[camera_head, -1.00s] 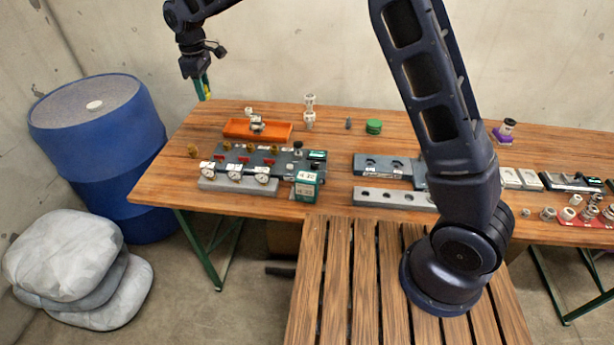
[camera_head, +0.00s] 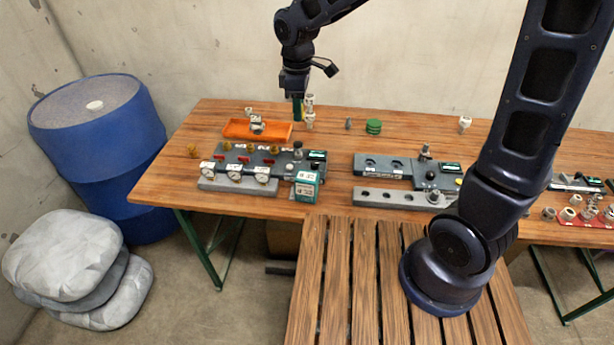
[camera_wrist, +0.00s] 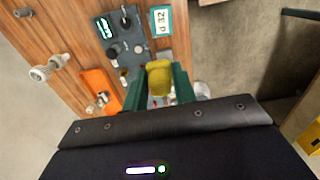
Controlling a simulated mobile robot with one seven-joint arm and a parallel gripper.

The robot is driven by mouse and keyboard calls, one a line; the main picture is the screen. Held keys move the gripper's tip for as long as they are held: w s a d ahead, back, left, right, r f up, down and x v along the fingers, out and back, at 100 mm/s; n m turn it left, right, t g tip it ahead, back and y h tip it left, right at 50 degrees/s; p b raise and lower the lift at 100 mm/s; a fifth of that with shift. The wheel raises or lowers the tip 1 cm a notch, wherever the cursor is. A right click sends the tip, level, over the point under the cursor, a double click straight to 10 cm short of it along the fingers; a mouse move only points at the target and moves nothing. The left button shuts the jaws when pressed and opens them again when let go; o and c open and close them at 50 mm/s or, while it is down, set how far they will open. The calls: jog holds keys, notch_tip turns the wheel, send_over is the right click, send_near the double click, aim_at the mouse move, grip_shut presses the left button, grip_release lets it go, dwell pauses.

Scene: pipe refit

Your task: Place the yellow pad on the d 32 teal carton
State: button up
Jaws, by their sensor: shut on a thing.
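The teal carton (camera_head: 305,187) stands near the front edge of the table, at the right end of the gauge block. In the wrist view its white label (camera_wrist: 161,20) reads "d 32". My gripper (camera_head: 298,110) is above the back part of the table, behind the carton. In the wrist view the yellow pad (camera_wrist: 159,78) is between its two green fingers, and the gripper is shut on it. The pad is apart from the carton, and in the head view it is mostly hidden by the fingers.
An orange tray (camera_head: 242,130) and a dark panel with gauges (camera_head: 235,178) lie left of the carton. White fittings (camera_head: 309,121) stand upright near my gripper. Green discs (camera_head: 373,127) and grey slotted blocks (camera_head: 382,167) are to the right.

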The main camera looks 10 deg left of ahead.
aim_at(307, 176)
jog(key=f, duration=0.7)
jog(key=d+f, duration=0.1)
jog(key=f, duration=0.5)
jog(key=s+d+f, duration=0.1)
jog(key=f, duration=0.6)
jog(key=shift+d+f, duration=0.15)
jog(key=shift+f, duration=0.15)
jog(key=o, duration=0.9)
jog(key=shift+f, duration=0.15)
jog(key=shift+o, duration=0.2)
